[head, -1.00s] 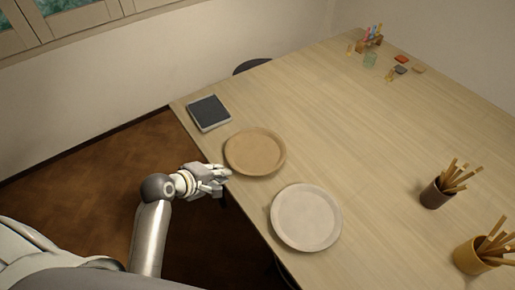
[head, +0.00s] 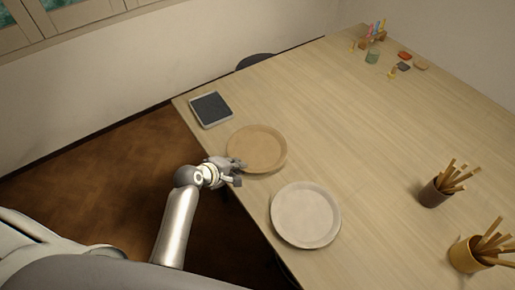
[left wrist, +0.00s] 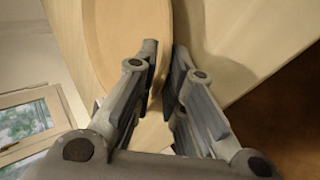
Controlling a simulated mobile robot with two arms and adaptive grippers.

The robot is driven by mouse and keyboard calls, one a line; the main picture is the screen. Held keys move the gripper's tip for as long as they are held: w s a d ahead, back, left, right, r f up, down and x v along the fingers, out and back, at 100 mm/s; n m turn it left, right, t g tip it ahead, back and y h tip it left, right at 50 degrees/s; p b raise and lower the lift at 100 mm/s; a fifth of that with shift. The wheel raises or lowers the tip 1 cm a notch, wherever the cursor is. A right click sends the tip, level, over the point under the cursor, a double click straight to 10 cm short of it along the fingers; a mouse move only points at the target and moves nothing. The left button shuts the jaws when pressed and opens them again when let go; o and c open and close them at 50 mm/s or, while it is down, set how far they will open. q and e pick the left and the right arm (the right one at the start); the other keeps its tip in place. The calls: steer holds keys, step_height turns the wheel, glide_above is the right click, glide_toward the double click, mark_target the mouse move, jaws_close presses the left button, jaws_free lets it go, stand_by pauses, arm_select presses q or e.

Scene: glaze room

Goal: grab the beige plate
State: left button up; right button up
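The beige plate (head: 257,148) is the tan, round one lying near the table's left edge. My left gripper (head: 238,174) is at its near-left rim. In the left wrist view the beige plate (left wrist: 118,45) shows at the upper left, and its rim passes between the two fingers of my left gripper (left wrist: 164,62). The fingers stand apart with a narrow gap, and I see no clear grip on the rim. My right gripper is not in view.
A whitish plate (head: 306,215) lies to the right of the beige one, near the same table edge. A dark tablet-like slab (head: 211,109) lies beyond it at the left. Brown and yellow cups (head: 433,194) (head: 466,257) hold wooden tools. The table's middle is clear.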

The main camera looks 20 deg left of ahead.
arm_select(q)
steer(key=shift+s, duration=0.1)
steer(key=shift+c, duration=0.4)
jaws_close()
steer(key=shift+r, duration=0.15)
